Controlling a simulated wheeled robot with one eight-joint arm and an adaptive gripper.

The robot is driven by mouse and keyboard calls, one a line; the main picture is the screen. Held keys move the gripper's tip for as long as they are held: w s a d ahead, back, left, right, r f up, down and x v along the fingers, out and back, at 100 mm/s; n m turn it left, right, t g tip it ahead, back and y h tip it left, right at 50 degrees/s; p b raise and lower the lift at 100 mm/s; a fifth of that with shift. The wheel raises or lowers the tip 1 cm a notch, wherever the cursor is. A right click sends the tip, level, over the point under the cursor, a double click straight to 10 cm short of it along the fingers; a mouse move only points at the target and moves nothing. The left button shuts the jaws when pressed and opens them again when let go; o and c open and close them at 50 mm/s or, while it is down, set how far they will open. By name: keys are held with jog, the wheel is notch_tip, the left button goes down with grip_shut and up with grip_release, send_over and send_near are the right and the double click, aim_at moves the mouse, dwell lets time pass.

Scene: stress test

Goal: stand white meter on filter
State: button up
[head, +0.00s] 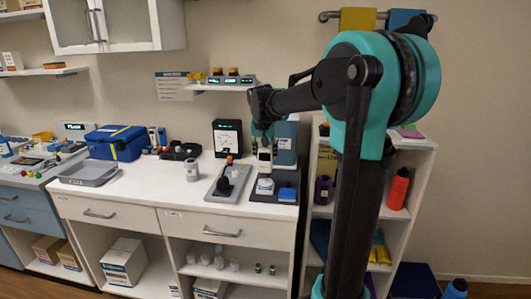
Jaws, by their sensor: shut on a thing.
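My gripper (264,143) is shut on a small white device (265,155), which I take to be the white meter. It is held roughly upright above the right part of the counter. Below it, a squat white item (265,187) stands on a dark tray (262,199), with a blue block (287,194) beside it on the right. I cannot tell for sure which of these is the filter. The held meter appears apart from the white item, but the gap is too small to judge. My gripper's fingers are small and partly hidden by my arm.
A grey tray (213,197) with a black item stands just left. A teal box (286,142) is close behind my gripper. A black display unit (227,138), a grey bottle (192,171) and a blue case (117,143) are further left. The counter's front middle (150,193) is clear.

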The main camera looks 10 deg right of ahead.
jog(key=shift+f, duration=1.1)
jog(key=o, duration=1.3)
jog(key=shift+r, duration=0.1)
jog(key=v, duration=1.2)
